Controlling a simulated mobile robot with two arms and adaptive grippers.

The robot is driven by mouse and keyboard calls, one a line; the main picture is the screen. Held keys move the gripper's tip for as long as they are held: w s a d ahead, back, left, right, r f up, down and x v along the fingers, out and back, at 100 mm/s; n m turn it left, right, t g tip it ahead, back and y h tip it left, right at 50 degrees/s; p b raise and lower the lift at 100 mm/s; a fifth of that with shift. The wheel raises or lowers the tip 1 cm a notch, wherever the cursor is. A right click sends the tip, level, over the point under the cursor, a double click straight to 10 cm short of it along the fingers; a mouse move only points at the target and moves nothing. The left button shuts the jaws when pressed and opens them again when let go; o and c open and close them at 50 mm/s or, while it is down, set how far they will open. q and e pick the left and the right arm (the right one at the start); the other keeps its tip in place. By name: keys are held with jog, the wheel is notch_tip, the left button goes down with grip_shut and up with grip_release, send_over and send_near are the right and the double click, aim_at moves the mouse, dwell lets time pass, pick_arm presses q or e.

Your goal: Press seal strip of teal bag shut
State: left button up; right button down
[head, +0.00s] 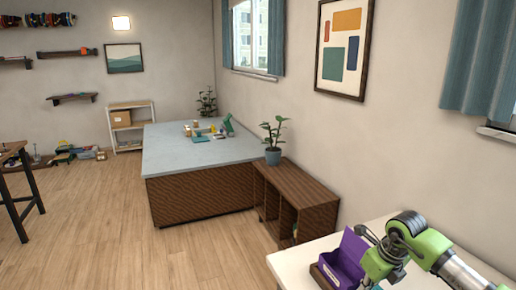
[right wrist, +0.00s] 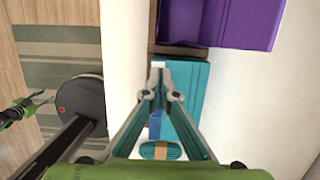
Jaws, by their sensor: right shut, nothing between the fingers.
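In the right wrist view a teal thing (right wrist: 188,75), which I take to be the teal bag, lies below my right gripper (right wrist: 159,76). A coiled teal cord bundle (right wrist: 155,151) with a pale band shows between the fingers, with a small blue patch beyond it. My right gripper is shut with nothing held, its tips over the left edge of the teal thing. I cannot tell if they touch it. The seal strip cannot be made out. In the head view my right arm covers this spot.
A purple open box (head: 343,262) stands on the white table (head: 292,262) beside my right arm; it also shows at the top of the right wrist view (right wrist: 232,22). A brown shelf unit (head: 297,190) with a potted plant (head: 273,143) stands beyond. Bare table lies left of the teal thing.

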jog(key=shift+f+b, duration=0.4)
jog(key=shift+f, duration=0.2)
jog(key=shift+r, duration=0.1)
jog(key=w+p+v, duration=0.1)
jog(key=p+v, duration=0.3)
jog(key=v, duration=0.3)
jog(key=shift+w+a+r+p, duration=0.3)
jog(key=shift+r+p, duration=0.1)
jog(key=shift+r, duration=0.2)
